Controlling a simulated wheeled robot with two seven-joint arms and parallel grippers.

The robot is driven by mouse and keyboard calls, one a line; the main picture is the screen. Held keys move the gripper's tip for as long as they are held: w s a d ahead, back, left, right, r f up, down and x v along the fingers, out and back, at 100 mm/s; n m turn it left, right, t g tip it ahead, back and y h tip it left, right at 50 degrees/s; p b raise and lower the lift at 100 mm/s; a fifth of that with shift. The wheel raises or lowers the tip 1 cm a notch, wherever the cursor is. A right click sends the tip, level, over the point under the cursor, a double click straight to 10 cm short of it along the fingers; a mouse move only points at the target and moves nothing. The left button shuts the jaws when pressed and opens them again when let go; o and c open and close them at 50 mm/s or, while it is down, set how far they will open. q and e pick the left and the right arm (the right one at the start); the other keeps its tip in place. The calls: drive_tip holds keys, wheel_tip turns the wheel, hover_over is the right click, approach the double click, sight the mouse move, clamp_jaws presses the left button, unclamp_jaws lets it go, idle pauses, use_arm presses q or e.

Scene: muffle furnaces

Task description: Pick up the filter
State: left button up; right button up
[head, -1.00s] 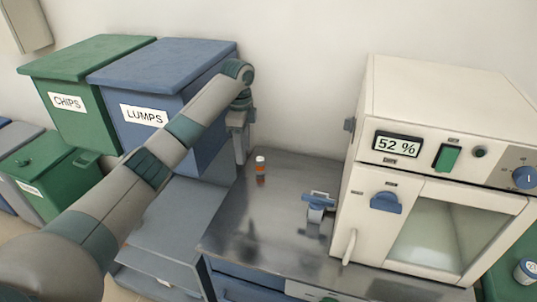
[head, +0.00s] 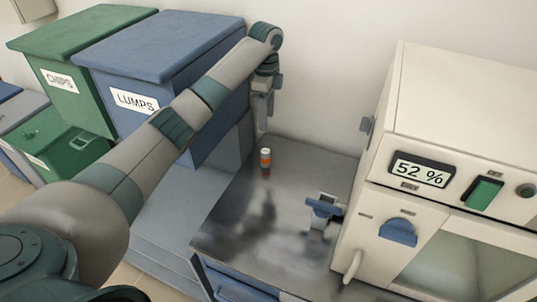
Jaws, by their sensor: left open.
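A small orange cylinder with a white top (head: 265,158) stands upright on the dark metal worktop (head: 238,215); it may be the filter, but I cannot tell for sure. My left gripper (head: 262,128) points down just behind and above it in the head view, with its fingers near the wall. It is open, and nothing shows between the fingers. The gripper appears apart from the cylinder. My right gripper is not in view.
A cream furnace (head: 440,120) reading 52 % stands at the right. A small blue-and-grey fixture (head: 322,212) is on the worktop beside it. A blue LUMPS bin (head: 160,48) and a green CHIPS bin (head: 62,95) stand at the left. The worktop's front is clear.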

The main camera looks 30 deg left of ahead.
sight(266, 151)
use_arm(q)
drive_tip(key=shift+s, duration=0.1)
idle(0.3)
wheel_tip(266, 151, down, 11)
drive_tip(key=p, duration=0.4)
drive_tip(key=shift+f, duration=0.6)
drive_tip(key=shift+s+f+p, duration=0.15)
drive_tip(key=shift+f+p, duration=0.55)
drive_tip(key=shift+p, duration=0.15)
wheel_tip(266, 151, down, 2)
drive_tip(key=shift+f+p, duration=0.1)
drive_tip(key=shift+p, duration=0.35)
drive_tip(key=shift+f, duration=0.8)
